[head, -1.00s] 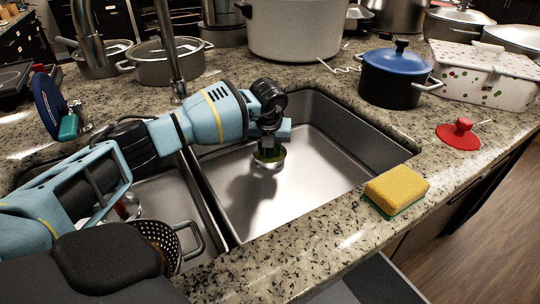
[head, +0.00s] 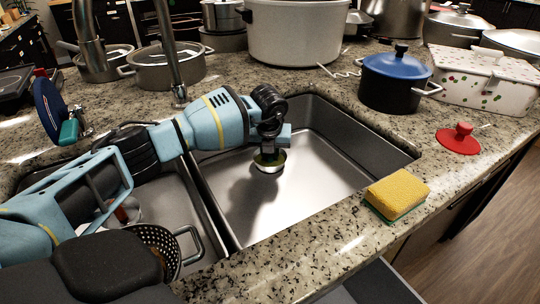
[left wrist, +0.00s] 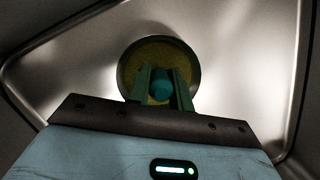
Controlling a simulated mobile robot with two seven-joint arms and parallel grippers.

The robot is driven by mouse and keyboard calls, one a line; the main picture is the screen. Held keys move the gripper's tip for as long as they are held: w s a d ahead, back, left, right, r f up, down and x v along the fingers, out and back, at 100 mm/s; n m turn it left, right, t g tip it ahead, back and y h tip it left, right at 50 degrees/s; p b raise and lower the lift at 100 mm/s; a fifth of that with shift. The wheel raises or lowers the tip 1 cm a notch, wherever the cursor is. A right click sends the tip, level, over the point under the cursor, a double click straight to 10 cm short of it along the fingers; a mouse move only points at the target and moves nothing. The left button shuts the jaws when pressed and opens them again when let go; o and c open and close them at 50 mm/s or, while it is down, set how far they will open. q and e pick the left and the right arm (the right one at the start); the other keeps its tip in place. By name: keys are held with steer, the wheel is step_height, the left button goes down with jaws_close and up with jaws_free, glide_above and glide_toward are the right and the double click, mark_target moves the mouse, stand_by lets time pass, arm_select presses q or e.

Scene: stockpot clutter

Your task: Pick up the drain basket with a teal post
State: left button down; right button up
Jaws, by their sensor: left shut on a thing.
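The drain basket (head: 269,166) is a small round metal cup with a yellowish inside, in the right sink basin (head: 325,165). In the left wrist view its round rim and yellow inside (left wrist: 132,72) surround the teal post (left wrist: 161,84). My left gripper (head: 268,152) points down into this basin. Its two fingers stand on either side of the teal post, shut on it. In the head view the gripper hides the post. I cannot tell whether the basket touches the basin floor. My right gripper is not identifiable in these views.
A yellow and green sponge (head: 397,194) lies on the front counter, with a red stopper (head: 458,139) to its right. A blue-lidded pot (head: 393,82) stands behind the basin. The faucet (head: 168,45) rises behind my arm. A perforated strainer (head: 160,241) is in the left basin.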

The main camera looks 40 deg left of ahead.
arm_select(q)
step_height(320, 180, up, 3)
steer(key=shift+s+d+r, duration=0.15)
steer(key=shift+d+r, duration=0.05)
steer(key=shift+r, duration=0.05)
steer(key=s+d, duration=0.6)
steer(key=s, duration=0.1)
steer(key=s+d+r, duration=0.1)
steer(key=s+d, duration=0.2)
steer(key=shift+s+r+p, duration=0.1)
steer(key=shift+s+p, duration=0.3)
steer(key=shift+s+d, duration=0.5)
steer(key=shift+s, duration=0.05)
steer(key=shift+r, duration=0.2)
